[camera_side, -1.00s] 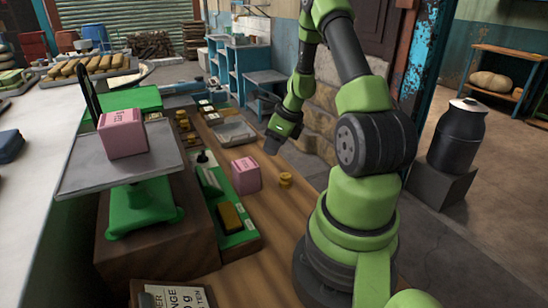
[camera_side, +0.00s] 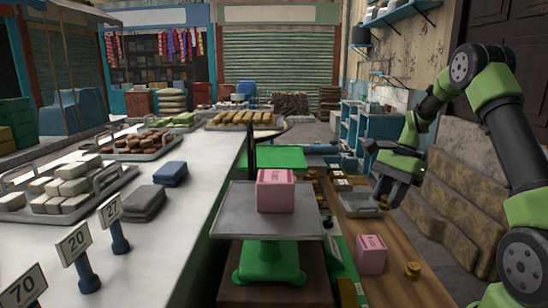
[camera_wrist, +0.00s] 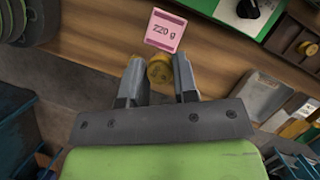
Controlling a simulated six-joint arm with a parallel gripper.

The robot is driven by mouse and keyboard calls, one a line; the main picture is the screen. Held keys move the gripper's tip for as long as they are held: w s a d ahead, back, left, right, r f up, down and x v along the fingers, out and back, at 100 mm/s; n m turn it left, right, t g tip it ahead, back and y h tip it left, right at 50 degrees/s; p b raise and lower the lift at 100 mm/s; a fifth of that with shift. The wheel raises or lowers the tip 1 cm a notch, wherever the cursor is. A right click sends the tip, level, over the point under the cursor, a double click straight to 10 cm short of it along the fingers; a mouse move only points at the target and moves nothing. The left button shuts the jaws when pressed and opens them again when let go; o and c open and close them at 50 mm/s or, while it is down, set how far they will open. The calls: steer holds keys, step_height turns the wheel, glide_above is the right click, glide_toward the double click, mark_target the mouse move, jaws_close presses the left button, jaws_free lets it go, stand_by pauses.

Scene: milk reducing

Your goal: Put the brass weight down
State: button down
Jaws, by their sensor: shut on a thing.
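My gripper (camera_wrist: 160,72) has its two grey fingers on either side of a small round brass weight (camera_wrist: 160,68) in the wrist view. It is shut on this weight. In the side view my gripper (camera_side: 383,195) hangs over the wooden bench, and its grip is too small to see clearly. A brass weight (camera_side: 413,269) also shows on the bench in that view, nearer the camera than my gripper. It stands beside a pink block (camera_side: 370,255). A pink block marked 220 g (camera_wrist: 165,30) lies just beyond my fingertips in the wrist view.
A green scale (camera_side: 268,262) stands left of the bench, with another pink block (camera_side: 275,191) on its grey pan (camera_side: 232,215). A long white counter (camera_side: 180,225) with trays is further left. Bare wood (camera_side: 393,291) lies around the bench weight.

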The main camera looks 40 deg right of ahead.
steer(key=r+n+g, duration=0.1)
steer(key=n, duration=0.1)
steer(key=r+n+g, duration=0.1)
steer(key=r+n, duration=0.1)
steer(key=n, duration=0.1)
steer(key=a+r+n, duration=0.1)
steer(key=r+n, duration=0.1)
steer(key=shift+s+r+n+g, duration=0.1)
steer(key=shift+n+g, duration=0.3)
step_height(320, 180, up, 2)
steer(key=w, duration=0.2)
step_height(320, 180, up, 7)
steer(key=m+t+h, duration=0.4)
steer(key=m+t, duration=0.2)
steer(key=m, duration=1.6)
glide_above(282, 159)
steer(key=s, duration=0.2)
steer(key=shift+w+d+f, duration=0.15)
steer(key=shift+d+f, duration=0.05)
steer(key=shift+d, duration=0.05)
steer(key=shift+w+a+m, duration=0.2)
steer(key=shift+m, duration=0.3)
steer(key=shift+f, duration=2.3)
steer(key=shift+f, duration=0.1)
steer(key=c, duration=0.9)
jaws_free()
